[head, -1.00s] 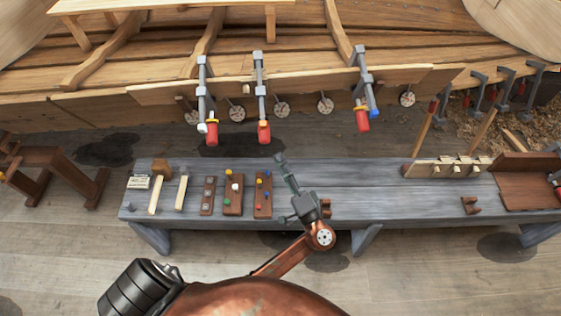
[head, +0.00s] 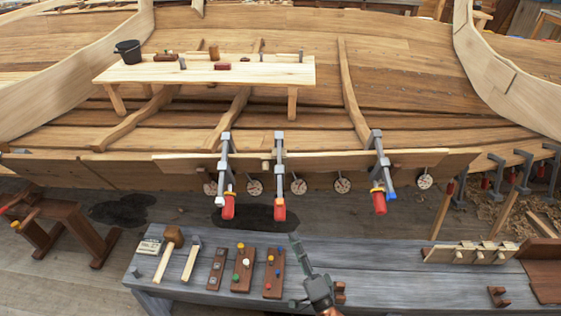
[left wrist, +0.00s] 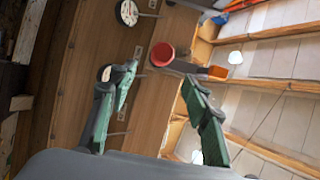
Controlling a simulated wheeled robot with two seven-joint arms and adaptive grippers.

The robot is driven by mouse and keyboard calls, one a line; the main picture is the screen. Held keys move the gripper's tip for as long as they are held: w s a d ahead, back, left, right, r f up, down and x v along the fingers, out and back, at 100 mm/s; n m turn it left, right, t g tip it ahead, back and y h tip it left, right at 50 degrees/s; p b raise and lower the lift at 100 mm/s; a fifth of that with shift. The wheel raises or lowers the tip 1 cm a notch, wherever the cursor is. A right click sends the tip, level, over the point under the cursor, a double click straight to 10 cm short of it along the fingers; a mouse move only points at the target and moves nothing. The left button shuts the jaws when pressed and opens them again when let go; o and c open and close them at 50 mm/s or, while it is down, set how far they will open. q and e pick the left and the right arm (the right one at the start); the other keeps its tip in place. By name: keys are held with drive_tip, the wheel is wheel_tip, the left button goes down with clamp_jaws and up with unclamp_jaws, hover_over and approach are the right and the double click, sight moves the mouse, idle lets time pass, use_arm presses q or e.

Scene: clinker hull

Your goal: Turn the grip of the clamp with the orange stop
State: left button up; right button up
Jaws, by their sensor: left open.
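Three grey clamps with red grips hang on the hull plank in the head view. The middle clamp (head: 279,165) has the orange stop (head: 279,199), with its red grip (head: 280,211) pointing down. The left clamp (head: 225,165) has a white stop, the right clamp (head: 377,160) a blue one. My left gripper (head: 295,237) is open and empty, below the middle grip in the picture. In the left wrist view its fingertips (left wrist: 159,74) spread either side of the round red grip end (left wrist: 161,54), apparently beyond them; the orange stop (left wrist: 217,73) shows to the right. My right gripper is out of view.
A grey bench (head: 400,262) runs below the clamps, with a mallet (head: 171,246), a hammer (head: 191,260) and peg boards (head: 243,270). A pale plank table (head: 205,72) stands behind on the hull. Round dials (head: 298,186) hang along the plank between the clamps.

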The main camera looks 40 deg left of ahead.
sight(282, 219)
use_arm(q)
drive_tip(key=w+a+r+n+h+p, duration=0.1)
drive_tip(key=a+n+h+p, duration=0.1)
drive_tip(key=n+p, duration=0.1)
drive_tip(key=a+r+n+t+h+p, duration=0.1)
drive_tip(key=a+n+h+p, duration=0.1)
drive_tip(key=a+n+p, duration=0.1)
drive_tip(key=w+a+r+n+t+h+p, duration=0.1)
drive_tip(key=a+n+h+p, duration=0.1)
drive_tip(key=p, duration=0.3)
drive_tip(key=shift+w+a+r+n+p, duration=0.2)
drive_tip(key=shift+w+a+n+p, duration=0.15)
drive_tip(key=shift+n, duration=0.15)
drive_tip(key=shift+w+r, duration=0.1)
drive_tip(key=shift+w, duration=0.15)
drive_tip(key=x, duration=0.7)
drive_tip(key=shift+a, duration=0.15)
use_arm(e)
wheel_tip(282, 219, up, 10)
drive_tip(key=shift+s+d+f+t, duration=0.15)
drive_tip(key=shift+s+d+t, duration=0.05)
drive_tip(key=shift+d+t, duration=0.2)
use_arm(q)
drive_tip(key=shift+c, duration=0.6)
clamp_jaws()
